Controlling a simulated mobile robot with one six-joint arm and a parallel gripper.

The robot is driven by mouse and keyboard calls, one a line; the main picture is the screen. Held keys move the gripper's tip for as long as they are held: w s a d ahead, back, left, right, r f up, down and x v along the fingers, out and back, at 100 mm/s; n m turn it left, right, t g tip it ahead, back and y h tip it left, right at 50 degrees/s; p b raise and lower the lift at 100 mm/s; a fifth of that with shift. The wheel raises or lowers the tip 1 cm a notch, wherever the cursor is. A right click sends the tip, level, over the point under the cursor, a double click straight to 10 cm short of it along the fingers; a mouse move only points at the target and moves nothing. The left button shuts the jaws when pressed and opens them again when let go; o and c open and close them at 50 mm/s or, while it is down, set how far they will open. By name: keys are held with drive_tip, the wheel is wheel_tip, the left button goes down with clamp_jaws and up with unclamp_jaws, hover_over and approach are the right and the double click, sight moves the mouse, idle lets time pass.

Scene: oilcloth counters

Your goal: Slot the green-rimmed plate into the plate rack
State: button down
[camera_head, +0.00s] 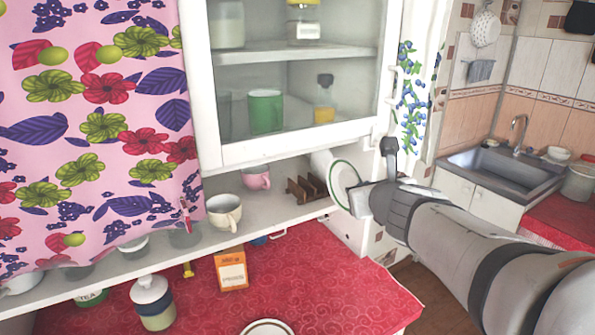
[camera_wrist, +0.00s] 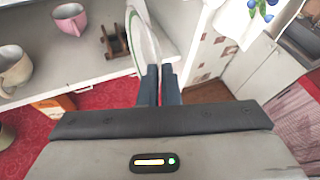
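The green-rimmed plate (camera_head: 344,180) is white and stands on edge in the air beside the right end of the cabinet shelf. It also shows in the wrist view (camera_wrist: 143,42), nearly edge-on. My gripper (camera_head: 357,198) is at its lower right edge. In the wrist view the two fingers (camera_wrist: 161,76) are close together at the plate's near edge and appear shut on it; the exact contact is partly hidden. The plate rack (camera_head: 305,190) is small, brown and slotted, on the shelf just left of the plate. It also shows in the wrist view (camera_wrist: 116,41), left of the plate.
A pink cup (camera_head: 257,179) and a cream mug (camera_head: 223,213) stand on the shelf left of the rack. The glass-doored cabinet (camera_head: 290,150) hangs above. Below, the red counter (camera_head: 330,285) holds an orange box (camera_head: 231,270), a lidded jar (camera_head: 153,303) and another plate (camera_head: 268,328).

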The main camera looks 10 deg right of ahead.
sight(349, 178)
drive_tip(key=shift+w+d, duration=0.1)
drive_tip(key=shift+w, duration=0.05)
drive_tip(key=shift+w+a+f+b, duration=0.1)
drive_tip(key=shift+w+a+b, duration=0.3)
drive_tip(key=shift+w, duration=0.3)
drive_tip(key=shift+w+a+f+b, duration=0.1)
drive_tip(key=shift+w+a+b, duration=0.1)
drive_tip(key=shift+w+b, duration=0.4)
drive_tip(key=shift+w+a+f+b, duration=0.1)
drive_tip(key=shift+w+a+b, duration=0.2)
drive_tip(key=shift+w, duration=0.55)
drive_tip(key=w+a+f+b, duration=0.2)
drive_tip(key=w+a+b, duration=0.1)
drive_tip(key=w, duration=0.6)
drive_tip(key=shift+w+a+b, duration=0.25)
drive_tip(key=shift+a+b, duration=0.05)
drive_tip(key=shift+a, duration=0.2)
drive_tip(key=c, duration=1.6)
unclamp_jaws()
drive_tip(key=shift+o, duration=0.2)
drive_tip(key=shift+s, duration=0.1)
